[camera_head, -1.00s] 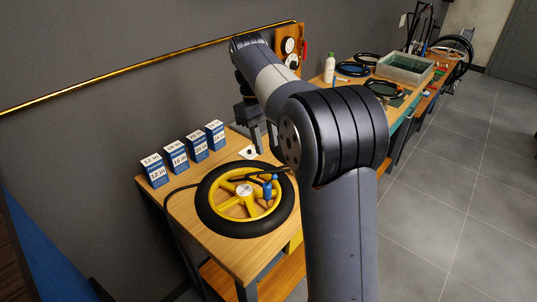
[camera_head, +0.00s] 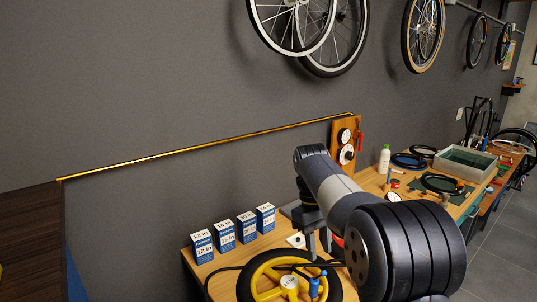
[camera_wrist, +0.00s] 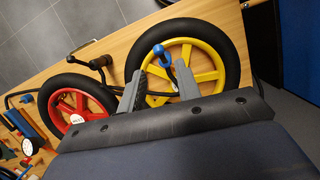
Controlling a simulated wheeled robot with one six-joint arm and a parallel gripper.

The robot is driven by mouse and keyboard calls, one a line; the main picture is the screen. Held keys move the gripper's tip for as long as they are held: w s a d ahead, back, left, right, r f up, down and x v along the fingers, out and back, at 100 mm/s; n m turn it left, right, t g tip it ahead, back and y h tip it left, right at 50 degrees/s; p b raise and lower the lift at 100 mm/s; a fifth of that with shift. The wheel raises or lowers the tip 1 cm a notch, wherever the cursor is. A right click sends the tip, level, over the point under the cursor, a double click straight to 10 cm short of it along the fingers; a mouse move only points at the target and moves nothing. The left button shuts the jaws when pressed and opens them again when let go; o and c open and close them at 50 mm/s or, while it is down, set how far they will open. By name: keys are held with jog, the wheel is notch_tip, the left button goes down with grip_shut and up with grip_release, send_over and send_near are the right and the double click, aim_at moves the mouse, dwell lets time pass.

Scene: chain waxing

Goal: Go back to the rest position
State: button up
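My gripper (camera_head: 318,243) points down over the bench, behind the yellow wheel, in the head view. In the wrist view its two grey fingers (camera_wrist: 160,70) stand apart with a gap between them, and I see nothing clamped there. The yellow-spoked wheel (camera_head: 250,290) with a black tyre lies on the bench, cut off by the lower edge of the head view; it also shows in the wrist view (camera_wrist: 207,62). A blue-handled tool (camera_head: 314,288) stands at the wheel. Its blue knob (camera_wrist: 159,52) shows just beyond the fingertips in the wrist view.
Several blue-and-white boxes (camera_head: 224,236) stand in a row along the wall. A gold chain-like strip (camera_head: 200,150) runs along the wall to a wooden panel (camera_head: 343,128). A red wheel (camera_wrist: 72,107) shows in the wrist view. Bottle (camera_head: 384,160) and tray (camera_head: 438,170) stand farther right.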

aim_at(326, 273)
jog(key=x, duration=0.6)
jog(key=shift+s+f, duration=0.1)
jog(key=v, duration=1.1)
jog(key=x, duration=1.1)
jog(key=shift+f+b, duration=0.25)
jog(key=shift+b, duration=0.35)
jog(key=t+b, duration=0.1)
jog(key=b, duration=0.2)
jog(key=t+y+b, duration=0.1)
jog(key=b, duration=0.2)
jog(key=shift+s+d+f, duration=0.2)
jog(key=shift+s+d, duration=0.1)
jog(key=shift+s, duration=0.1)
jog(key=t+b, duration=0.1)
jog(key=b, duration=0.2)
jog(key=shift+s+d+f+y, duration=0.1)
jog(key=shift+s+d+y, duration=0.05)
jog(key=shift+s+y, duration=0.15)
jog(key=t+b, duration=0.1)
jog(key=b, duration=0.3)
jog(key=f+t+y+b, duration=0.1)
jog(key=b, duration=0.3)
jog(key=s+t+y+b, duration=0.1)
jog(key=b, duration=0.3)
jog(key=shift+d+f, duration=0.15)
jog(key=shift+d, duration=0.15)
